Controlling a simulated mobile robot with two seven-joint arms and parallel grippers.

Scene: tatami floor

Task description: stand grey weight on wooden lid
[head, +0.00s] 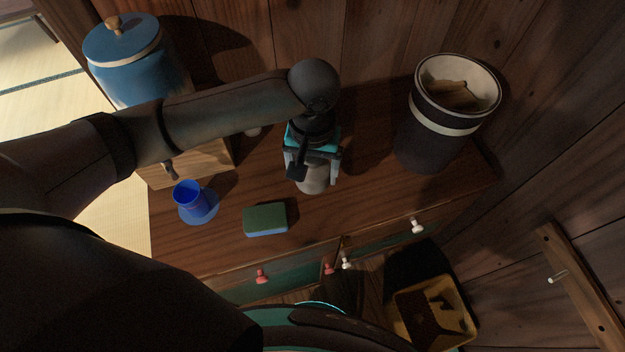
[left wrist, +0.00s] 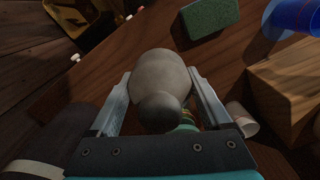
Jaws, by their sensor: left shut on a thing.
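The grey weight (head: 314,178) is rounded with a knob on top. My left gripper (head: 313,165) is shut on it from above, over the cabinet top; I cannot tell whether its base touches the wood. In the left wrist view the weight (left wrist: 160,80) sits between the two fingers, its knob toward the camera. A tan wooden piece (head: 455,93), apparently the wooden lid, shows inside a dark crock (head: 430,135) with a white band, right of the gripper. The crock's rim and shadow hide part of it. My right gripper is not in view.
On the wooden cabinet top (head: 345,215) are a green-and-blue sponge (head: 265,219), a blue cup (head: 188,195), a wooden box (head: 215,158) and a blue lidded jar (head: 140,70). A wooden wall stands behind. A yellow bin (head: 402,305) is below the front edge.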

